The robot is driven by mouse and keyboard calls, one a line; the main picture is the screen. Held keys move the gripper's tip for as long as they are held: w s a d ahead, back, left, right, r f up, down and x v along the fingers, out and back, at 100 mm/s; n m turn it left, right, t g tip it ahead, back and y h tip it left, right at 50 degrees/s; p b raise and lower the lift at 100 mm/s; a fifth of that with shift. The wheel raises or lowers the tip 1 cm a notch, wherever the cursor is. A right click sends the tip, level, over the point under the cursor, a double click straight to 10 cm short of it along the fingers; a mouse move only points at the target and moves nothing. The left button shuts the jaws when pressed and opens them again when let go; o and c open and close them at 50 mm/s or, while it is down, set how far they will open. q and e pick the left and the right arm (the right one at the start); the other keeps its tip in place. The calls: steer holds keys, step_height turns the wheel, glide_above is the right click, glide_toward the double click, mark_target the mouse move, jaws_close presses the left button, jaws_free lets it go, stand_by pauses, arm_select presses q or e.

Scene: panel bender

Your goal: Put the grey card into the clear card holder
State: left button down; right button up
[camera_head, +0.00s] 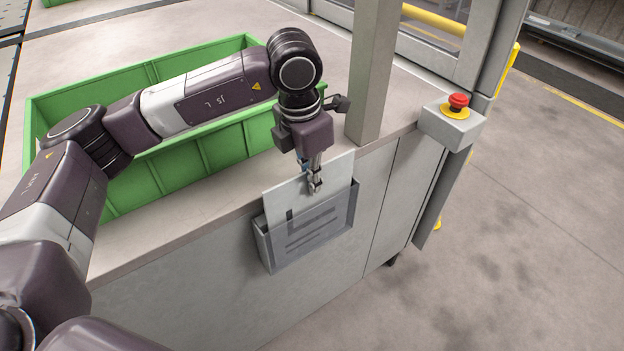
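The grey card (285,201) is pale, with dark marks that show lower down. It stands tilted at the card holder (265,245), a see-through grey pocket on the front face of the cabinet. The card's lower part shows behind the holder's front wall, and its upper part sticks out above the rim. My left gripper (315,186) points down at the card's upper part, with its fingers close together and shut on it. The fingers hide a small part of the card. My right gripper is not in view.
A green crate (60,108) stands on the cabinet top (190,210) behind my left arm. A grey post (372,75) rises just right of the gripper. A red emergency stop button (458,101) sits further right. The floor in front is clear.

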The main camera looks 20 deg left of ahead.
arm_select(q)
steer(key=c, duration=2.1)
jaws_free()
steer(key=r, duration=0.8)
steer(key=s+a+r, duration=0.1)
steer(key=r, duration=0.3)
